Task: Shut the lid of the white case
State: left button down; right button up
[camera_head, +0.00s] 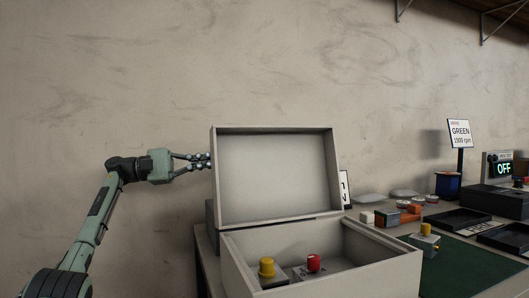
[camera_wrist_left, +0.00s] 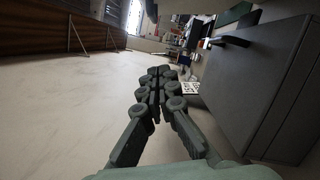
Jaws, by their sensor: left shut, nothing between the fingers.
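The white case (camera_head: 375,268) stands open on the table in the head view. Its lid (camera_head: 275,178) is raised nearly upright at the back, its inner face towards me. Inside the case are a yellow button (camera_head: 267,267) and a red button (camera_head: 313,262) on small blocks. My left gripper (camera_head: 205,159) is at the lid's left edge, about two thirds of the way up; its fingertips meet the lid's outline, and I cannot tell whether they touch it or pass behind it. In the left wrist view its fingers (camera_wrist_left: 158,78) are together and empty. My right gripper is not in view.
A grey box-like surface with a dark handle (camera_wrist_left: 232,42) is close on the right in the left wrist view. The wall behind is bare.

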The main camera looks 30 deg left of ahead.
aim_at(252, 150)
pick_arm(q)
jog(key=shift+w+d+r+p, duration=0.25)
jog(key=shift+w+d+r, duration=0.25)
jog(key=shift+d, duration=1.3)
jog(key=shift+w+d+r+p, duration=0.25)
jog(key=shift+w+d+r, duration=0.25)
jog(key=shift+d, duration=1.3)
jog(key=shift+w+d+r+p, duration=0.25)
jog(key=shift+w+d+r, duration=0.25)
jog(key=shift+d, duration=1.3)
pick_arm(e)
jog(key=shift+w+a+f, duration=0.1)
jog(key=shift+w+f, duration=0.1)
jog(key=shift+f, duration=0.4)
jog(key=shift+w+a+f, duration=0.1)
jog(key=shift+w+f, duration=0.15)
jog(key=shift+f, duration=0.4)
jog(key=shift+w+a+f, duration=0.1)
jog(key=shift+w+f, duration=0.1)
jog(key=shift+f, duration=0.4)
pick_arm(q)
jog(key=shift+f, duration=0.1)
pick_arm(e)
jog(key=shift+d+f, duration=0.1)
